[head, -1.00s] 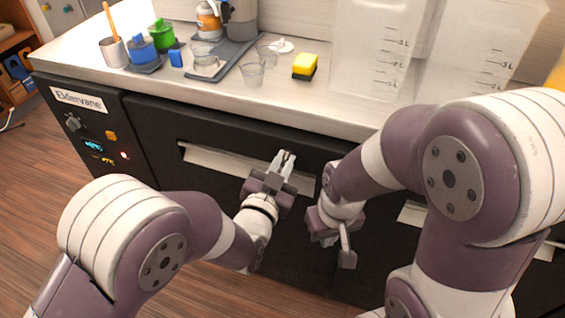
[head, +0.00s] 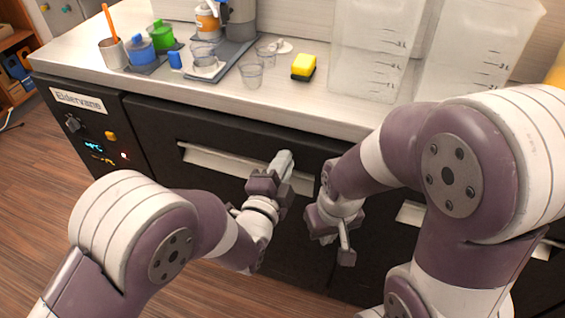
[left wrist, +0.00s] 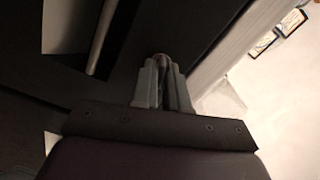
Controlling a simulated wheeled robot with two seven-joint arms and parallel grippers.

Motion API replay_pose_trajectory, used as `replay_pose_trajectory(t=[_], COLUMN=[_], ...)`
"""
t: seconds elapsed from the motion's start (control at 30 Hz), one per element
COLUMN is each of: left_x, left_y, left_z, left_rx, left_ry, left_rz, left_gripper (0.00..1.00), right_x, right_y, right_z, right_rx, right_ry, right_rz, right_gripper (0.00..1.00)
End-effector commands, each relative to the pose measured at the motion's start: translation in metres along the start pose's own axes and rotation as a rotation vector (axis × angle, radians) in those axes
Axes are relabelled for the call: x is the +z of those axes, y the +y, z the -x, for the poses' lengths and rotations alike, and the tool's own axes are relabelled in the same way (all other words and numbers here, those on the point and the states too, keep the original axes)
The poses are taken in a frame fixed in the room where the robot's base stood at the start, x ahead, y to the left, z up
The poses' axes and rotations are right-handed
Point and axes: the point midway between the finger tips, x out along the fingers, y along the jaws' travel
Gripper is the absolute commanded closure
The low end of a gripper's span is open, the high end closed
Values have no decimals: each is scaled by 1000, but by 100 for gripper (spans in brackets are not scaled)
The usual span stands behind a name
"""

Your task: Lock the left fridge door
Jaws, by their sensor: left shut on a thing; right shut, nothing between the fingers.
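The left fridge door (head: 230,130) is a black panel in the counter front, with a pale horizontal handle (head: 215,160). It looks shut. My left gripper (head: 285,160) is at the upper part of this door, over the right end of the handle. In the left wrist view its fingers (left wrist: 163,88) are shut on a small grey rounded piece (left wrist: 161,57). I cannot tell whether this piece is a key or a lock knob. The lock itself is hidden by the gripper. My right gripper (head: 346,256) is shut and empty, hanging lower and to the right.
A control panel (head: 95,140) is left of the door. My right arm covers much of the right side.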

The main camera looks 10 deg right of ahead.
Motion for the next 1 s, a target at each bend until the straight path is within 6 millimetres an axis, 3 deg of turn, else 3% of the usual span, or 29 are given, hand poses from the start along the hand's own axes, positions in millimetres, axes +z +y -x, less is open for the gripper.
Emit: replay_pose_trajectory(t=[0.5, 1.0], left_x=[0, 0], left_y=[2, 2], left_z=[0, 0], left_rx=[3, 3], left_ry=[0, 0], left_rz=[-317, -375], left_gripper=[100, 100], right_x=[-1, -1], right_y=[0, 0], right_z=[5, 6], right_rx=[0, 0], right_ry=[0, 0], right_rz=[0, 0], right_gripper=[100, 100])
